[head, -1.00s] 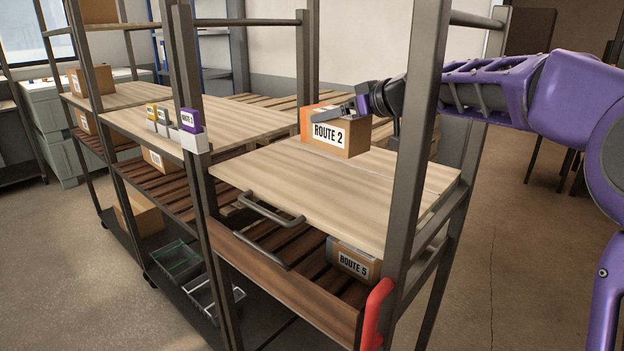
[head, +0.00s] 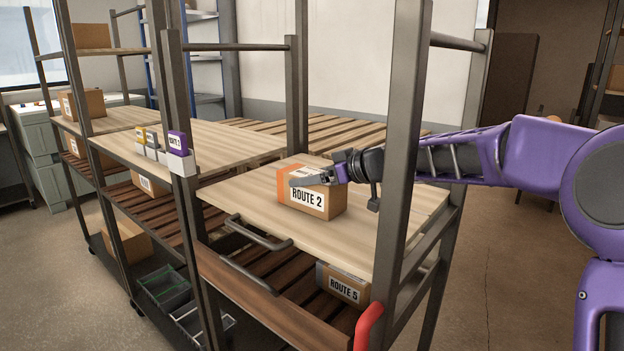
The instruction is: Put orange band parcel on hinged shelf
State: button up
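The orange band parcel (head: 320,203) is a brown box with an orange band at its left end and a white "ROUTE 2" label on its front. It is at the light wooden hinged shelf (head: 248,208) and appears to rest on its top, upright. The shelf lies flat, with a dark handle at its front edge. My gripper (head: 312,178) reaches in from the right past the rack post and lies across the parcel's top. One finger shows at the front top edge; the other is hidden, so I cannot tell whether it grips the parcel.
A "ROUTE 5" box (head: 343,283) sits on the slatted shelf below. Grey rack posts (head: 405,150) stand close to my arm. A red handle (head: 368,327) is at the front right post. Small coloured label blocks (head: 178,145) stand on the left shelf. Bare board surrounds the parcel.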

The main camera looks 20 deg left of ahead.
jog(key=o, duration=1.5)
jog(key=shift+f, duration=0.1)
jog(key=shift+c, duration=0.2)
jog(key=b+v, duration=0.1)
jog(key=v, duration=1.1)
jog(key=shift+b, duration=0.4)
jog(key=shift+w, duration=0.15)
